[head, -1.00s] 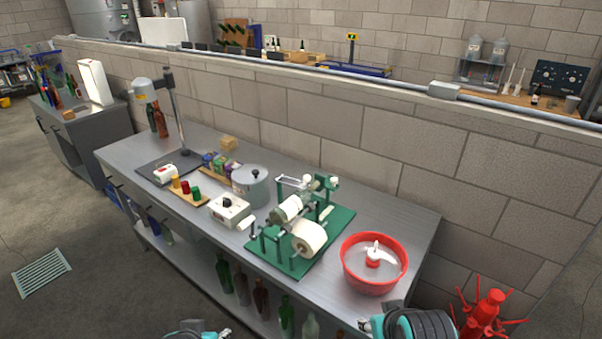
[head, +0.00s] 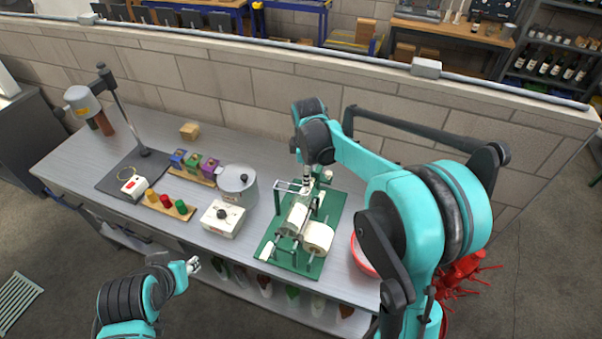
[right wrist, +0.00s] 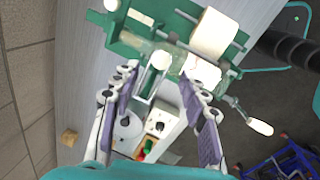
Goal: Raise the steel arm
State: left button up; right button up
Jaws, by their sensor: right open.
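The green labelling machine (head: 275,248) stands on the steel bench, with white rolls (head: 318,236) on it. Its steel arm (head: 290,186), a thin bright frame, shows at the machine's back left in the head view. In the right wrist view the steel arm (right wrist: 146,92) lies between my fingers, with a pale round knob (right wrist: 161,60) near it. My right gripper (right wrist: 160,78) is open and points down over the machine; I cannot tell whether it touches the arm. In the head view my right gripper (head: 318,180) is partly hidden by its wrist. My left gripper (head: 193,266) is off the bench's front edge, its fingers too small to judge.
A grey pot (head: 238,186) and a white control box (head: 222,218) stand left of the machine. A red bowl (head: 362,256) at its right is mostly hidden by my right arm. A block wall (head: 240,95) runs behind the bench.

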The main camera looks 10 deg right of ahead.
jog(key=f, duration=0.4)
jog(key=w+f, duration=0.1)
jog(key=f, duration=0.2)
jog(key=shift+d+b, duration=0.3)
jog(key=shift+b, duration=0.05)
jog(key=shift+s, duration=0.1)
jog(key=shift+r, duration=0.1)
grip_shut()
